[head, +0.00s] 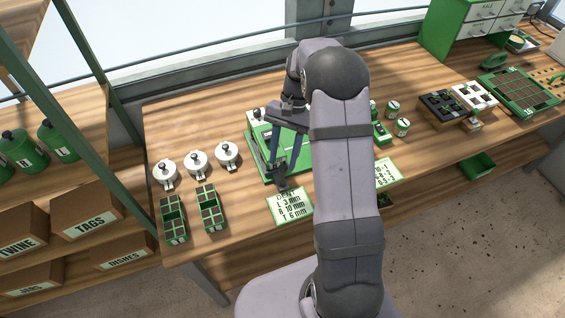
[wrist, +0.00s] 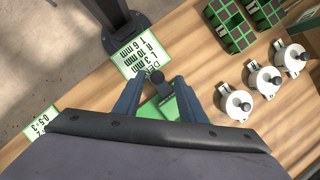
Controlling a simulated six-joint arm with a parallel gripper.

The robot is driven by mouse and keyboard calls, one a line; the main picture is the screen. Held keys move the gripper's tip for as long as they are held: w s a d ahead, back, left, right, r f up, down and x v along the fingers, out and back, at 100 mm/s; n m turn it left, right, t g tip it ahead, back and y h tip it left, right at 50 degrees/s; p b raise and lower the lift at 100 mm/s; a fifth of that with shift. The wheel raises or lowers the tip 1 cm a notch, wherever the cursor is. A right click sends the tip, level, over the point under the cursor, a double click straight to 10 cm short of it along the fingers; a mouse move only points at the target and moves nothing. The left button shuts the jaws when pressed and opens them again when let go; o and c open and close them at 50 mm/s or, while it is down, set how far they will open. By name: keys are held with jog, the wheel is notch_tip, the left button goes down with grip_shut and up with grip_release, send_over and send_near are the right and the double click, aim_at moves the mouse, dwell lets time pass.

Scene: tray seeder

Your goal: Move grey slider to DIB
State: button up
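A green machine (head: 256,163) stands on the bench, largely hidden behind my arm. A dark grey knob-topped piece (wrist: 158,79), which looks like the grey slider, is at its front edge. My gripper (wrist: 158,84) is over it, with its two blue-grey fingers on either side and visible gaps to the knob. In the head view my gripper (head: 283,170) points down at the machine's front. No DIB marking can be read in either view.
A card with mm values (head: 290,206) lies in front of the machine. Three white lidded pots (head: 197,164) and two green cell trays (head: 211,212) stand to the left. Small green-and-white containers (head: 402,127) stand to the right. Bare bench lies between the pots and machine.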

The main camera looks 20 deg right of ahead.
jog(key=b+v, duration=0.1)
jog(key=v, duration=0.4)
dwell(0.4)
jog(key=s+a+f+n+t+h, duration=0.1)
jog(key=s+a+n, duration=0.2)
jog(key=s, duration=0.6)
jog(key=s+a+f+n+t+h, duration=0.1)
jog(key=s+a+n, duration=0.3)
jog(key=s, duration=0.6)
jog(key=shift+f+n+t+h, duration=0.4)
jog(key=shift+n+t+h, duration=0.2)
jog(key=shift+n, duration=0.4)
jog(key=shift+s, duration=0.1)
jog(key=shift+c, duration=0.6)
dwell(0.9)
